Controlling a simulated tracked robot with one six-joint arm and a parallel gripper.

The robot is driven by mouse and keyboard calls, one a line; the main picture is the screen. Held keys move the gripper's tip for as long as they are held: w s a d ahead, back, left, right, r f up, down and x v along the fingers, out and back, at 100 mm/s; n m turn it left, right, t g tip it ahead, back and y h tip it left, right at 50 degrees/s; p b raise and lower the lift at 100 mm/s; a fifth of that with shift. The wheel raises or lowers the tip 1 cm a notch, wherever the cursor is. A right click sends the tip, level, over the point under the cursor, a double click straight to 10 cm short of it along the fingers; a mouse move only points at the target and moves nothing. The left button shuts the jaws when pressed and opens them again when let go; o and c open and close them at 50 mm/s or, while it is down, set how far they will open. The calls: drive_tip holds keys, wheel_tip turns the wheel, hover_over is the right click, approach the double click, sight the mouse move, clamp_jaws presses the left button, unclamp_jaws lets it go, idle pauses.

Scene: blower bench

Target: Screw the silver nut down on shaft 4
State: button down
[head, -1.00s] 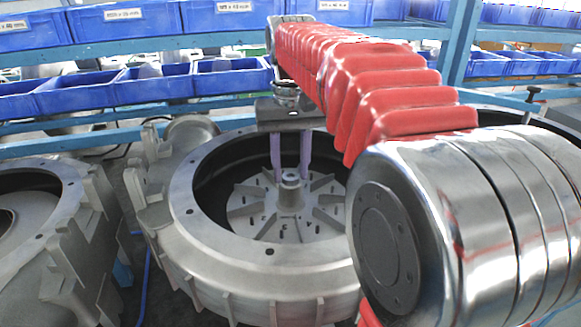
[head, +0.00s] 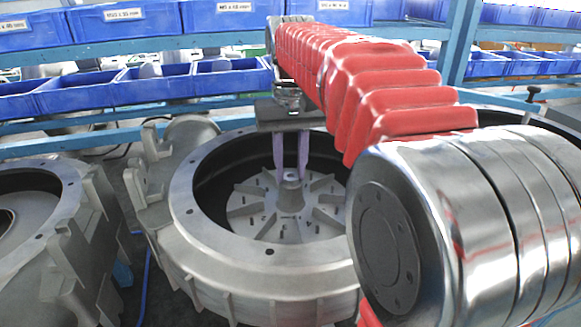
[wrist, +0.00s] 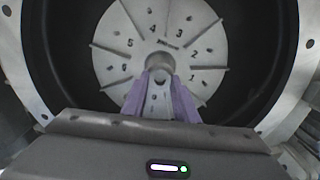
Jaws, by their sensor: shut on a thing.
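A round finned metal disc (head: 255,207) lies inside the open blower housing (head: 186,205). A silver round piece, which looks like the nut on the central shaft (wrist: 160,63), stands at the disc's centre. My gripper (head: 292,174) points down over it, with its two purple fingers on either side of the piece and shut on it. The wrist view shows the fingers (wrist: 160,78) meeting the piece's near side. Nut and shaft are hard to tell apart. Numbers are marked around the disc (wrist: 120,55), 4 among them.
The housing's raised rim surrounds the gripper. Another open housing (head: 50,200) stands at the left. Blue bins (head: 232,78) fill the shelves behind, and a blue shelf post (head: 459,45) rises behind my arm.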

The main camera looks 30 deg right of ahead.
drive_tip(key=m, duration=0.6)
drive_tip(key=shift+m, duration=0.3)
drive_tip(key=m, duration=0.6)
drive_tip(key=shift+m, duration=0.3)
drive_tip(key=m, duration=0.5)
drive_tip(key=shift+m, duration=0.4)
drive_tip(key=m, duration=0.5)
drive_tip(key=shift+m, duration=0.3)
drive_tip(key=c, duration=1.7)
unclamp_jaws()
